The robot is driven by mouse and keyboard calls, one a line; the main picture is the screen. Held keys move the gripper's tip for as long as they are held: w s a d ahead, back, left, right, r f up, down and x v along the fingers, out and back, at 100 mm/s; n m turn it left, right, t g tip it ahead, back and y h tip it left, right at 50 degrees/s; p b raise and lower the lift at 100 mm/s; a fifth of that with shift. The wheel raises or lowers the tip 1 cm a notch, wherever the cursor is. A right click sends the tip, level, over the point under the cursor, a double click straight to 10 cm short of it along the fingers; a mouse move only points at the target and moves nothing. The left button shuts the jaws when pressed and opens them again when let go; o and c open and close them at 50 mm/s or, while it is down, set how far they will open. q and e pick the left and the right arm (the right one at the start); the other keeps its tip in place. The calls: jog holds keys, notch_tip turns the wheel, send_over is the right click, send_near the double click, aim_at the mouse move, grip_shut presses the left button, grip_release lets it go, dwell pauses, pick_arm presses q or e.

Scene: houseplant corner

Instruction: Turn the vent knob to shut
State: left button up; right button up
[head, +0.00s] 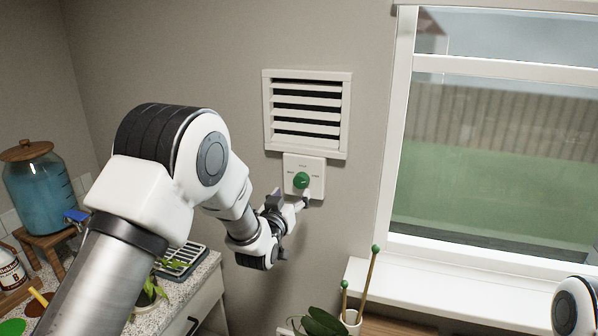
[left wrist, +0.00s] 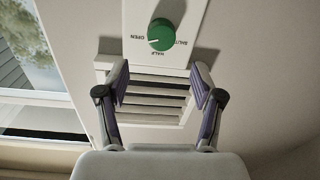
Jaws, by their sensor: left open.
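The green vent knob (head: 301,180) sits on a white wall plate (head: 315,162) below the vent (head: 307,112). The left wrist view shows the knob (left wrist: 161,34) upside down, with OPEN at left, HALF below and SHUT at right. A pale mark on the knob seems to be on the OPEN side, but it is too small to be sure. My left gripper (head: 290,201) is open and empty, just below the knob in the head view. In the left wrist view its fingers (left wrist: 160,78) are spread, with the knob beyond their tips and not between them. My right gripper is out of view.
A window (head: 490,150) with a white sill (head: 450,275) is to the right. Green-tipped stakes (head: 369,275) stand in a pot by the sill. A counter (head: 190,290) at lower left holds a tray and plant; a blue jar (head: 40,190) stands further left.

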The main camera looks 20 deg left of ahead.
aim_at(300, 183)
pick_arm(q)
jog(key=w+p, duration=0.1)
jog(key=w, duration=0.2)
jog(key=w+p, duration=0.1)
jog(key=w, duration=0.2)
jog(key=shift+w+f+p, duration=0.2)
jog(key=shift+w+p, duration=0.2)
jog(key=shift+w+a, duration=0.1)
jog(key=shift+w, duration=0.2)
jog(key=shift+w+f, duration=0.15)
jog(key=shift+w, duration=0.1)
jog(key=c, duration=1.1)
